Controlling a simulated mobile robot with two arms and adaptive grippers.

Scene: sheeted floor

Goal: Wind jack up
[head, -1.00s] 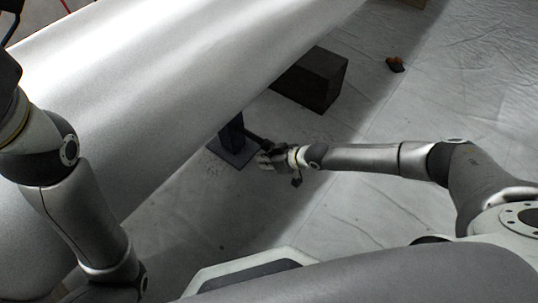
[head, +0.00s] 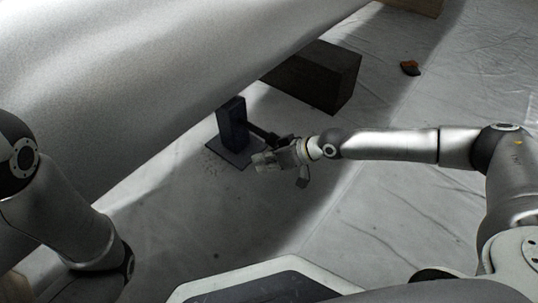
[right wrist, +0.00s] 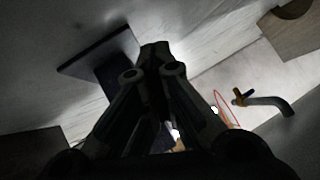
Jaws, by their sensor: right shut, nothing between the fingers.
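The jack (head: 233,127) is a dark blue-grey upright post on a flat square plate, beside the underside of a large pale cylinder. A dark arm or handle (head: 262,133) sticks out from its right side toward my right gripper. My right gripper (head: 261,160) is shut and empty, low over the floor just right of the plate. I cannot tell whether it touches the handle. In the right wrist view its closed fingers (right wrist: 154,62) fill the middle, with a dark flat plate (right wrist: 95,50) behind them. My left arm shows at the left, but its gripper is out of view.
The large pale cylinder (head: 170,75) crosses the upper left. A dark block (head: 325,75) sits under it, behind the jack. The floor right of the cylinder is mostly clear.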

